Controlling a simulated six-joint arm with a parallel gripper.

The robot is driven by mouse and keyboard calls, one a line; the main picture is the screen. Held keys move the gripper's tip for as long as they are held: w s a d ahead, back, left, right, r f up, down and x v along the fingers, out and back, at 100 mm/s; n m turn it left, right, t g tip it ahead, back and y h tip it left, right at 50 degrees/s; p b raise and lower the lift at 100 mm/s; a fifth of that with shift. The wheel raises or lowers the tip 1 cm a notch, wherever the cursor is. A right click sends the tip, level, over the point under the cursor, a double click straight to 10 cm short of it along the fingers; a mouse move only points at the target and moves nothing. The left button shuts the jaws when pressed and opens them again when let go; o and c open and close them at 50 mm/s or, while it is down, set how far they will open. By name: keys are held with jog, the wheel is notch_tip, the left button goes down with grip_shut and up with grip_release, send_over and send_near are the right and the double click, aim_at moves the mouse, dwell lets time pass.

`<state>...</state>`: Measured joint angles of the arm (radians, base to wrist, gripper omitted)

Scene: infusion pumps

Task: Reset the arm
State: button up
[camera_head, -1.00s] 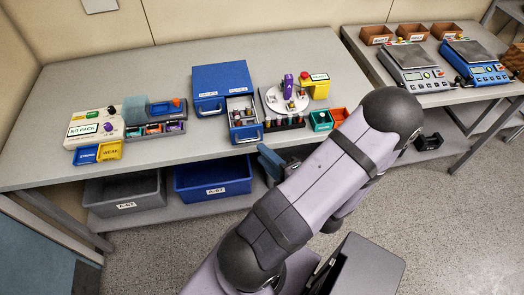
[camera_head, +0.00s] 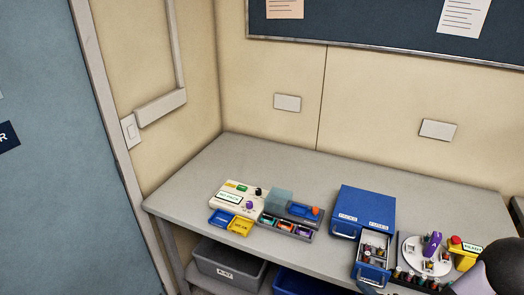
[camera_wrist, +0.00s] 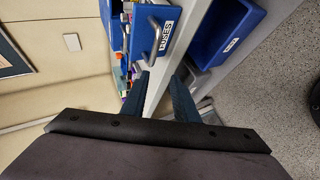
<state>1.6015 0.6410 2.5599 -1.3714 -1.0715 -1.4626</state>
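In the wrist view my gripper (camera_wrist: 160,82) has its two dark blue fingers apart, with nothing held between them. Past the fingertips is the blue drawer front labelled FUSES (camera_wrist: 168,32) with its metal handle; the gap to it is hard to judge. The blue drawer cabinet (camera_head: 366,207) stands on the bench (camera_head: 180,190). Its right drawer (camera_head: 374,250) is pulled out with small parts inside.
Left of the cabinet are a white NO PACK device (camera_head: 232,187), blue and yellow trays (camera_head: 240,226) and a grey sorter (camera_head: 290,227). Right of it are a white turntable (camera_head: 412,262) and a yellow box (camera_head: 465,262). Bins (camera_head: 228,268) sit below. A wall stands behind.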

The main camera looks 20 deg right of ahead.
jog(key=w+a+m+g+b, duration=0.2)
jog(key=w+a+m+g, duration=0.5)
jog(key=g, duration=0.1)
jog(key=s+a+r+m+g+y+b, duration=0.1)
jog(key=s+a+m+g, duration=0.15)
jog(key=a, duration=0.75)
jog(key=s+a+r+m+g+y, duration=0.1)
jog(key=s+a+r+m+g, duration=0.2)
jog(key=a, duration=0.7)
notch_tip(320, 180, down, 35)
jog(key=m+t+b, duration=0.1)
jog(key=b, duration=3.2)
jog(key=shift+s+d+r+b, duration=0.15)
jog(key=shift+d+b, duration=0.05)
jog(key=shift+b, duration=0.15)
